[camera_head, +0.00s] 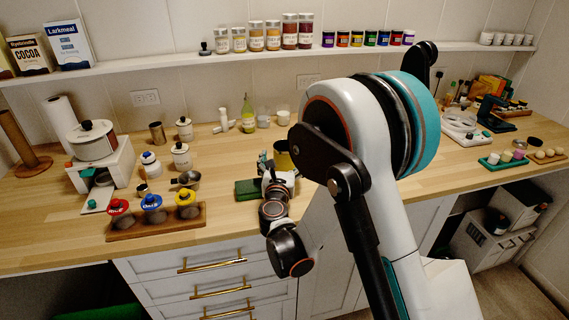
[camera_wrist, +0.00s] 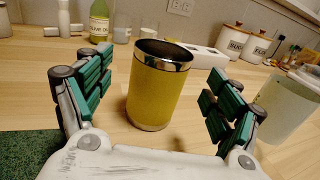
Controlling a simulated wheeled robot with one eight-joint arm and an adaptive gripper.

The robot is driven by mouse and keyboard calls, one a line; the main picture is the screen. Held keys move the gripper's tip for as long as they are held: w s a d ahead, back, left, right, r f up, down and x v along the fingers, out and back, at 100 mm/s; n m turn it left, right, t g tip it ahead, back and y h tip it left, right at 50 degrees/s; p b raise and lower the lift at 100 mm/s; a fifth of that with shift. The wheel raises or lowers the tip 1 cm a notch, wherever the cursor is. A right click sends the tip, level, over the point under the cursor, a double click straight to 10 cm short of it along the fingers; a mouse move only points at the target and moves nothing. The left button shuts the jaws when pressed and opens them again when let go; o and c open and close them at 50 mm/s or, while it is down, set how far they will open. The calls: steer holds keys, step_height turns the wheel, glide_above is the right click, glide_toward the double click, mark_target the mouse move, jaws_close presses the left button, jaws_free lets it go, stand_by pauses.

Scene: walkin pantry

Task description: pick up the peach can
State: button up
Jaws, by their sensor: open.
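A yellow can (camera_wrist: 158,88) with shiny metal rims stands upright on the wooden counter in the wrist view. Its top looks dark, and no label can be read, so I cannot confirm that it is the peach can. In the head view the yellow can (camera_head: 284,160) is mostly hidden behind my gripper. My gripper (camera_wrist: 160,95) is open, with one green-padded finger to the left of the can and one to the right. Gaps show between the can and both fingers. My gripper (camera_head: 277,173) is low over the counter in the head view.
A green mat (camera_wrist: 28,158) lies left of the can, and a translucent jar (camera_wrist: 289,103) stands to the right. An oil bottle (camera_wrist: 99,22) and white canisters (camera_wrist: 232,40) stand behind. A wooden rack with coloured-lid jars (camera_head: 156,221) sits at the counter's front left.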

mark_target(285, 142)
steer(key=shift+w+d+r+b, duration=0.15)
steer(key=shift+w+b, duration=0.4)
steer(key=shift+w, duration=0.9)
steer(key=shift+w+d+r+b, duration=0.15)
steer(key=shift+w+b, duration=0.35)
steer(key=shift+w, duration=0.95)
steer(key=shift+a+r, duration=0.1)
steer(key=shift+c, duration=0.5)
steer(key=c, duration=1.1)
